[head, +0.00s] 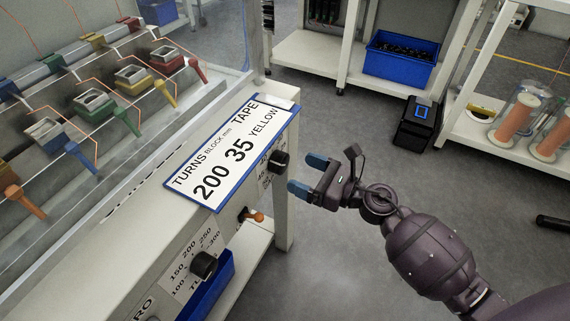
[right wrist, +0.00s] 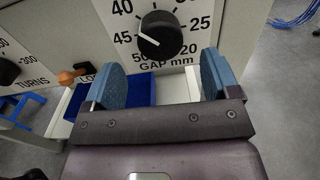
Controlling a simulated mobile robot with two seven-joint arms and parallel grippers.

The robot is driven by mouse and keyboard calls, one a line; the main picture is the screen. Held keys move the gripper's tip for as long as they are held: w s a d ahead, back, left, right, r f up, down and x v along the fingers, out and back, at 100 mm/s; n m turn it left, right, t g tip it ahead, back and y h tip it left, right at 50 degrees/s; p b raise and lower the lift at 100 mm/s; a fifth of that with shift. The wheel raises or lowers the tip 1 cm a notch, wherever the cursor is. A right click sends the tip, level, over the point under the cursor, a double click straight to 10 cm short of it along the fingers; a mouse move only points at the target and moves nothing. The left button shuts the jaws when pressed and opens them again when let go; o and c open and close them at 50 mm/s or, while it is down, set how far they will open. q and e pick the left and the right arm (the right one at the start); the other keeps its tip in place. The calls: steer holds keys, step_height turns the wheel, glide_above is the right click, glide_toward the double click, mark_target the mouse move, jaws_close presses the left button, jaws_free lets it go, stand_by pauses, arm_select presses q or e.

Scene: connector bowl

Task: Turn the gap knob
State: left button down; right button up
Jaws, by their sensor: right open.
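The gap knob (right wrist: 160,34) is a black round knob on a white dial plate in the right wrist view. Its white pointer line lies on the left side, near the 45 mark. In the head view the gap knob (head: 278,161) sits on the machine's front face, near the card's right end. My right gripper (head: 305,176) is open, its blue-padded fingers pointing at the knob and apart from it. In the right wrist view the right gripper (right wrist: 166,80) has empty space between its pads, with the knob beyond them. My left gripper is not in view.
A card (head: 230,150) reads turns 200, block mm 35, tape yellow. The turns knob (head: 204,265) and an orange-tipped lever (head: 255,215) are on the same face. A blue bin (right wrist: 135,90) lies below. Open floor (head: 350,120) lies behind my gripper.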

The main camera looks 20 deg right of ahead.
mark_target(285, 165)
steer(key=shift+x, duration=2.55)
steer(key=shift+c, duration=0.2)
steer(key=c, duration=0.9)
